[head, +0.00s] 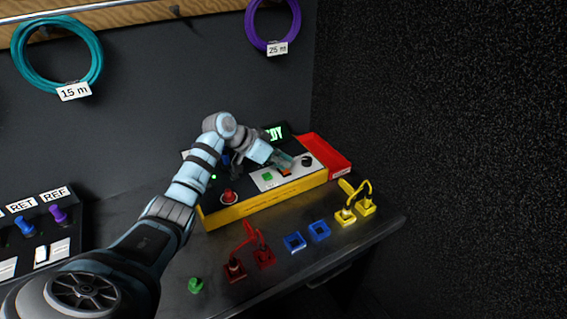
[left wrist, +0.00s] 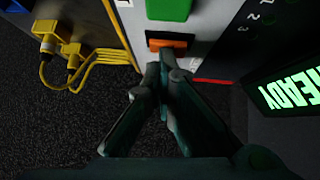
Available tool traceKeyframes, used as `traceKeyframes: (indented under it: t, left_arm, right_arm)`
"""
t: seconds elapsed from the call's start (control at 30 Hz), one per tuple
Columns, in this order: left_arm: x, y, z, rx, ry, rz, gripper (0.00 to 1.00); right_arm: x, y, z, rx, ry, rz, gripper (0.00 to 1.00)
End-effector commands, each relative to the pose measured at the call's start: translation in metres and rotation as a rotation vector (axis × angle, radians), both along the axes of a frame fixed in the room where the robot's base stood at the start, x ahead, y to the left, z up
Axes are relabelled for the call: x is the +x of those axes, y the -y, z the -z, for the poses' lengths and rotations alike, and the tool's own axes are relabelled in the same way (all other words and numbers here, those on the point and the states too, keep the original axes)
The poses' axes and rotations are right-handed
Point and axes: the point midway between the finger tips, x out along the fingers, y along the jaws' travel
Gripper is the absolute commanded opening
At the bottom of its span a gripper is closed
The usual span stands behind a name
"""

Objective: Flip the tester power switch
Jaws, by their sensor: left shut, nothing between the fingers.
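The tester (head: 268,204) is a yellow-sided box with a dark top on the bench. A small orange switch (left wrist: 170,43) sits in a dark frame on its pale panel, beside a green block-shaped button (left wrist: 168,9). The green button also shows in the head view (head: 267,176). My left gripper (head: 287,161) is over the tester's panel. In the left wrist view, its fingertips (left wrist: 162,66) are together and empty, right at the near edge of the orange switch. I cannot tell whether they touch it. My right gripper is not in view.
A screen (left wrist: 290,92) glows green with "READY". The tester also has a red button (head: 228,195) and a black knob (head: 306,160). A red tray (head: 325,153) adjoins it. Yellow (head: 356,205), blue (head: 294,242) and red (head: 264,256) connectors stand along the bench's front.

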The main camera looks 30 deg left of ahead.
Motion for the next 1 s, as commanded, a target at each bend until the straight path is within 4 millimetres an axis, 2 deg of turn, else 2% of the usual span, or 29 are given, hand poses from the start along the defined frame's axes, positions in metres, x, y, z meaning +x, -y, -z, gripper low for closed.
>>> traceKeyframes:
  t: [0.2,0.57,0.67,0.83,0.87,1.0]
  left_arm:
    - [0.005,-0.01,-0.002,0.002,0.004,-0.002,0.0]
    - [0.005,-0.01,-0.005,0.001,0.002,0.0,0.0]
    - [0.005,-0.012,-0.017,0.001,0.001,-0.001,0.0]
    - [0.005,-0.021,-0.055,0.001,0.003,-0.007,0.0]
    - [0.0,-0.026,-0.054,0.004,0.005,-0.007,0.0]
    - [-0.021,-0.041,-0.075,0.006,0.003,-0.008,0.0]
  right_arm:
    - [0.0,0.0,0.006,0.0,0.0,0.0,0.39]
    - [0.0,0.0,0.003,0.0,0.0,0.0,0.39]
    - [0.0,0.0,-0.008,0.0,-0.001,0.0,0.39]
    - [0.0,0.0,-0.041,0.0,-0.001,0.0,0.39]
    - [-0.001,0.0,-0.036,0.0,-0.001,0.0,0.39]
    - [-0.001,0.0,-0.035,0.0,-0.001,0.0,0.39]
